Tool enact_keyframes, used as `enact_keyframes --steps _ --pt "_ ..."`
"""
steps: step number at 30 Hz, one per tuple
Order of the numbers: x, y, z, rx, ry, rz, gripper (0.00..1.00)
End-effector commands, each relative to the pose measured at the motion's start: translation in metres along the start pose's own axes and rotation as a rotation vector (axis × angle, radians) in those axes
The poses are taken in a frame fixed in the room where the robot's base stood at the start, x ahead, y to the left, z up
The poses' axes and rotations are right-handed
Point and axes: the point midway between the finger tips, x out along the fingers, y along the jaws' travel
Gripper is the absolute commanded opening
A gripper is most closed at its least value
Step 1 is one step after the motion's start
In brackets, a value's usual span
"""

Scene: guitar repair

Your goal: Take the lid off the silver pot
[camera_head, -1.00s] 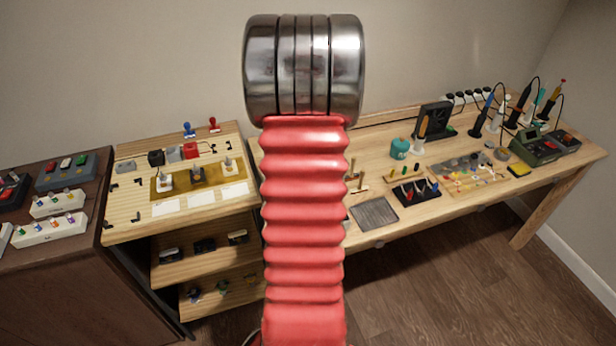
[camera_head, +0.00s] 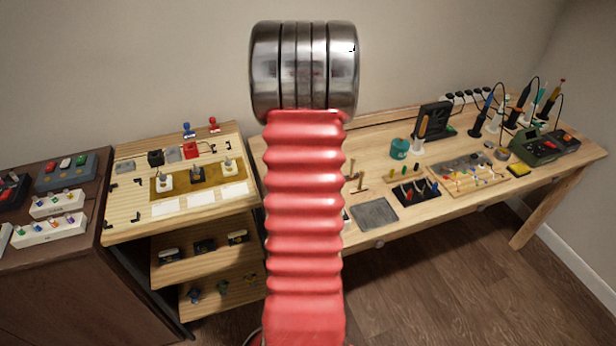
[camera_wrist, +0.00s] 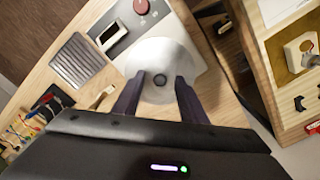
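The silver pot (camera_wrist: 160,55) shows from above in the wrist view as a pale, shiny round disc with a small knob (camera_wrist: 160,80) near its middle. My gripper (camera_wrist: 160,82) is open, with its two dark fingers apart on either side of the knob in the picture. The knob appears free between them, and I cannot tell how far above the lid the fingertips are. The line between lid and pot is not visible. In the head view the pot is hidden behind my red arm.
The pot stands on a pale device with a red knob (camera_wrist: 141,6) and a small display (camera_wrist: 110,36). A grey ribbed tray (camera_wrist: 77,60) lies left of it; it also shows in the head view (camera_head: 375,213). A wooden shelf unit (camera_head: 125,228) stands left of the workbench.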

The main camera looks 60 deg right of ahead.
Motion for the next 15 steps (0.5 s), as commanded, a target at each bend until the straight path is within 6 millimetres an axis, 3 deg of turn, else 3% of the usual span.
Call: enact_keyframes --steps 12,15 --pt "-0.0004 -0.0004 0.0001 -0.001 0.000 0.000 0.38" --pt "-0.0004 -0.0004 0.0002 -0.001 0.000 0.000 0.32"
